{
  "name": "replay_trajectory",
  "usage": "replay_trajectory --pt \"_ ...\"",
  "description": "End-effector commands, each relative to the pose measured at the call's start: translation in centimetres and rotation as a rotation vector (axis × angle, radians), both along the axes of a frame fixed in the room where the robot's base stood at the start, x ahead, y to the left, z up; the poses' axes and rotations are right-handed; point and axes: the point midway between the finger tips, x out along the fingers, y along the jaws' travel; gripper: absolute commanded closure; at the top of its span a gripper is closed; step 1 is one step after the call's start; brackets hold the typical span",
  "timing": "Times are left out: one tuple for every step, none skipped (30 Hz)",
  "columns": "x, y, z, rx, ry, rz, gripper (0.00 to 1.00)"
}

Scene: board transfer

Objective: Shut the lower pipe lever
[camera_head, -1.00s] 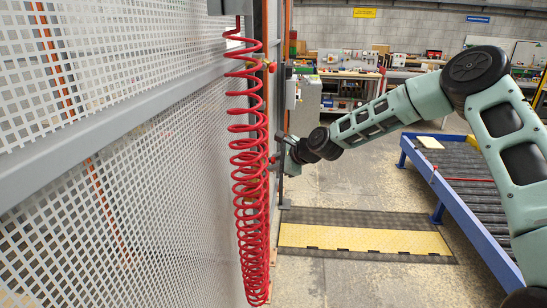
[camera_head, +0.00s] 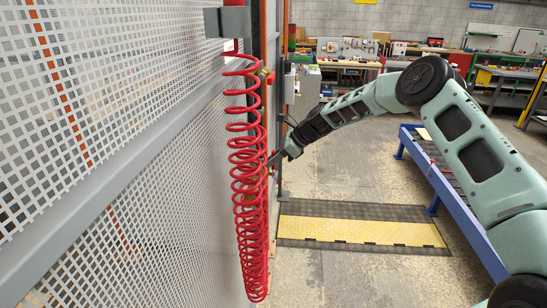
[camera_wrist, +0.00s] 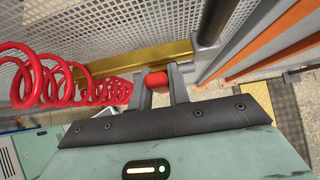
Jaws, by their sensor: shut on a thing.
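In the wrist view the red lever (camera_wrist: 157,79) sits between the two grey fingers of my gripper (camera_wrist: 158,88), which is shut on it. A brass-coloured pipe (camera_wrist: 120,64) runs just beyond the lever, in front of the white mesh. In the head view my gripper (camera_head: 275,157) reaches to the mesh wall, just right of the hanging red coiled hose. The hose hides part of the pipe and most of the lever there. A brass fitting with red (camera_head: 263,75) shows higher up, beside the hose top.
The red coiled hose (camera_head: 247,180) hangs close to my gripper and also shows at left in the wrist view (camera_wrist: 35,75). A blue-framed roller conveyor (camera_head: 455,205) stands at right, under my arm. A yellow and black floor mat (camera_head: 360,231) lies beyond.

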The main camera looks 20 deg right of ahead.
Motion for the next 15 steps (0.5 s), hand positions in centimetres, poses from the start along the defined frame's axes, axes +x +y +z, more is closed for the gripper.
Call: replay_trajectory --pt "0.04 -0.07 -0.04 0.000 0.005 -0.001 1.00" --pt "0.03 -0.08 -0.06 0.001 0.007 -0.001 1.00" --pt "0.03 -0.08 -0.08 0.001 0.011 -0.001 1.00" --pt "0.03 -0.09 -0.09 0.002 0.013 -0.001 1.00" --pt "0.02 -0.09 -0.11 0.003 0.014 -0.001 1.00" --pt "0.01 -0.10 -0.11 0.003 0.016 -0.001 1.00" --pt "0.02 -0.09 -0.12 0.003 0.016 -0.001 1.00" --pt "0.01 -0.10 -0.13 0.003 0.016 -0.001 1.00" --pt "0.01 -0.10 -0.13 0.003 0.016 -0.001 1.00" --pt "0.00 -0.10 -0.15 0.003 0.016 -0.002 1.00" --pt "0.01 -0.11 -0.14 0.003 0.016 -0.002 1.00" --pt "0.01 -0.11 -0.16 0.003 0.016 -0.002 1.00" --pt "0.01 -0.11 -0.16 0.003 0.016 -0.002 1.00" --pt "0.01 -0.11 -0.16 0.003 0.016 -0.002 1.00" --pt "0.01 -0.12 -0.16 0.003 0.016 -0.003 0.79"
